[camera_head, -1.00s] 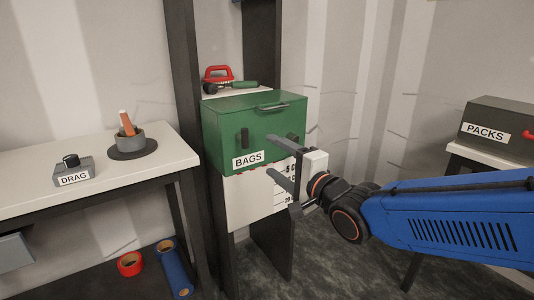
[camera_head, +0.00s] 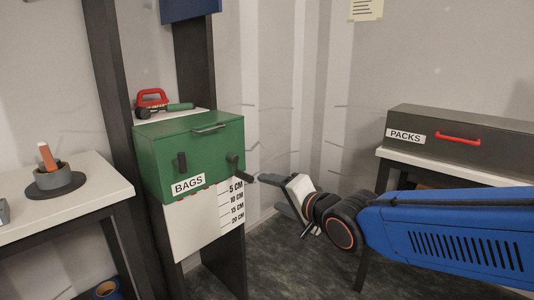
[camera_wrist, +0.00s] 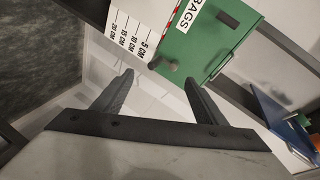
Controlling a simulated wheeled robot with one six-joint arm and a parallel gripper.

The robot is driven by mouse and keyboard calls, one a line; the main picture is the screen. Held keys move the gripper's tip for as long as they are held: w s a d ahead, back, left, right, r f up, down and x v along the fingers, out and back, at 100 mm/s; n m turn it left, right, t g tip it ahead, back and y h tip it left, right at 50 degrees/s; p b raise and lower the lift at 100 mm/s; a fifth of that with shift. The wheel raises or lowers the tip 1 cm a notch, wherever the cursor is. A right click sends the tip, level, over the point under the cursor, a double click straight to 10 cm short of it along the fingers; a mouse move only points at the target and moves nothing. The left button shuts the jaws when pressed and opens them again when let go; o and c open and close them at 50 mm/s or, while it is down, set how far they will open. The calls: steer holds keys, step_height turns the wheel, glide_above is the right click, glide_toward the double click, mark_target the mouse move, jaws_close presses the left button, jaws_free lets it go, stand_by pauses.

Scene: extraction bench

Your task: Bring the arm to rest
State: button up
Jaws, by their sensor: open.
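My gripper (camera_head: 262,191) is open and empty, at the end of my blue arm in the middle of the head view. It is just right of the green box marked BAGS (camera_head: 158,165) and in front of the pale wall. In the wrist view the two dark fingers (camera_wrist: 158,92) stand wide apart with nothing between them. The green box (camera_wrist: 205,45) shows beyond the fingertips, tilted in that view. I cannot tell the exact gap between the fingers and the box.
A white scale board (camera_head: 200,225) hangs below the green box. A dark PACKS case (camera_head: 480,145) with a red handle sits on a table at right. A white table (camera_head: 100,185) with a grey pot (camera_head: 52,177) stands at left. The floor between is clear.

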steer(key=s+d+f+n+g+h, duration=0.1)
steer(key=s+d+f+h, duration=0.1)
steer(key=d, duration=0.5)
steer(key=s+d+f+n+h, duration=0.1)
steer(key=d+f+h, duration=0.15)
steer(key=d, duration=0.45)
steer(key=s+d+f+n+g+h, duration=0.2)
steer(key=s+d+f+g, duration=0.1)
steer(key=s+d, duration=0.4)
steer(key=s+d+f+n+g+h, duration=0.1)
steer(key=s+d+f, duration=0.4)
steer(key=s, duration=0.7)
steer(key=d+n+g, duration=0.1)
steer(key=d+g, duration=0.1)
steer(key=shift+s+d+f+n+h, duration=0.25)
steer(key=shift+d+f+n+h, duration=0.1)
steer(key=shift+d+f+n, duration=0.05)
